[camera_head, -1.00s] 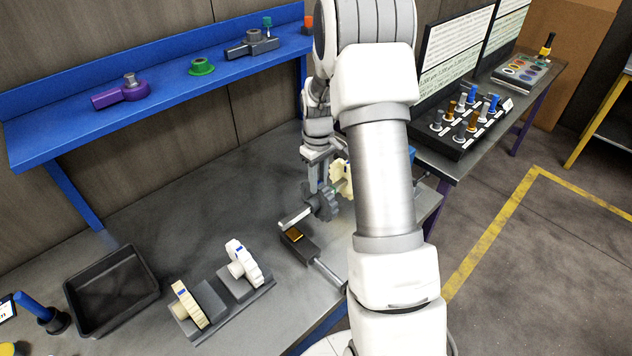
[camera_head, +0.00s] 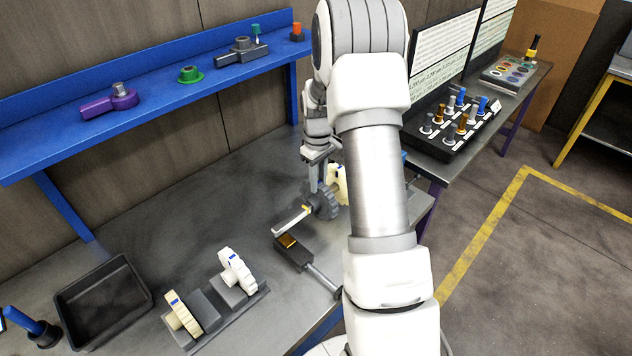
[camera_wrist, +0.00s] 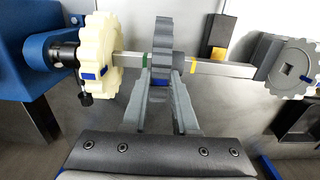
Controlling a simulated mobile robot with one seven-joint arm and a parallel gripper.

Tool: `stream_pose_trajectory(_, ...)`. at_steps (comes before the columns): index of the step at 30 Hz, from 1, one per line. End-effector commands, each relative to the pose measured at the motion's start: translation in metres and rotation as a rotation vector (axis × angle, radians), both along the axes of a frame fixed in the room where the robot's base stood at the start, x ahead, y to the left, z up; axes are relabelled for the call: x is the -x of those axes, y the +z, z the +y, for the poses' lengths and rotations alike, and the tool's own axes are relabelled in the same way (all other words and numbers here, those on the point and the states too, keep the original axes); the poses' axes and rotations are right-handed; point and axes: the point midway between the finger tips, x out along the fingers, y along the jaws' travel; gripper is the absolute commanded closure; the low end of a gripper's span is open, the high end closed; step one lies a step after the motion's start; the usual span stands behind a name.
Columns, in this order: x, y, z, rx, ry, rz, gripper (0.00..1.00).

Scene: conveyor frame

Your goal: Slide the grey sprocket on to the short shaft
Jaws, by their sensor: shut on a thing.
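The grey sprocket (camera_wrist: 163,45) stands upright in the middle of the wrist view; it also shows in the head view (camera_head: 326,203). My gripper (camera_wrist: 161,88) is shut on its lower rim. A square metal shaft (camera_wrist: 222,68) runs sideways at the sprocket, and the sprocket appears to be around it. A yellow band (camera_wrist: 193,65) shows just right of the sprocket and a green band (camera_wrist: 146,61) just left. A cream sprocket (camera_wrist: 100,57) sits farther left on the same line, apart from the grey one. The sprocket's bore is hidden.
A blue housing (camera_wrist: 40,50) with a black collar bounds the left. A dark block with an orange-brown pad (camera_head: 290,246) lies near the shaft's free end. A stand (camera_head: 206,305) with a white and a cream sprocket and a black bin (camera_head: 140,275) are at lower left.

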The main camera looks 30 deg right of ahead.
Motion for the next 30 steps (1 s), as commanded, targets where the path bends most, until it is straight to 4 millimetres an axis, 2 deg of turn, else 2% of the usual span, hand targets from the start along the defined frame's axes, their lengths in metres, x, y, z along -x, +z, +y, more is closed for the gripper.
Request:
stream_pose_trajectory(9,-0.002,0.000,-0.007,0.000,0.000,0.000,1.00)
stream_pose_trajectory(10,-0.002,0.000,-0.007,0.000,0.000,0.000,0.68)
stream_pose_trajectory(15,-0.002,0.000,-0.007,0.000,0.000,0.000,0.38)
stream_pose_trajectory(25,-0.002,0.002,-0.007,0.000,0.000,0.000,0.38)
stream_pose_trajectory(30,-0.003,0.022,-0.007,0.002,0.000,-0.004,0.38)
